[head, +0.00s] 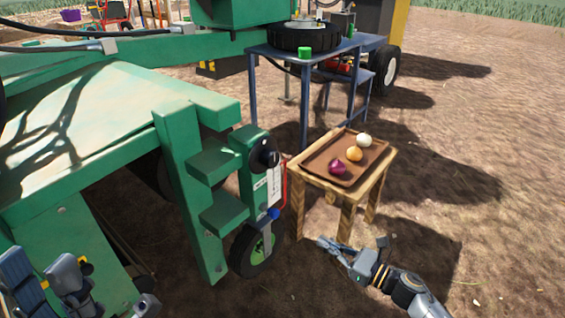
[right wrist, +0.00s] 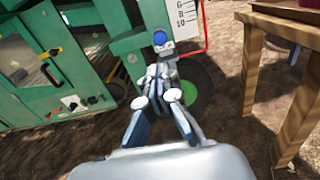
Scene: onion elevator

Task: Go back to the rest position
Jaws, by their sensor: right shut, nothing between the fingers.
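My right gripper (head: 328,245) is in the lower middle of the head view, in front of the wooden table and to the right of the green machine's small wheel. Its fingers are shut with nothing between them. In the right wrist view the closed fingers (right wrist: 156,85) point toward the green machine and its wheel. Parts of my left gripper (head: 48,284) show at the lower left edge of the head view, beside the green machine. I cannot tell whether its fingers are open or shut.
The green machine (head: 180,185) fills the left side. A small wooden table (head: 345,188) holds a brown tray (head: 322,158) with a white onion (head: 364,140), a yellow onion (head: 354,154) and a red onion (head: 337,167). A blue metal stand (head: 303,100) is behind. Open soil lies right.

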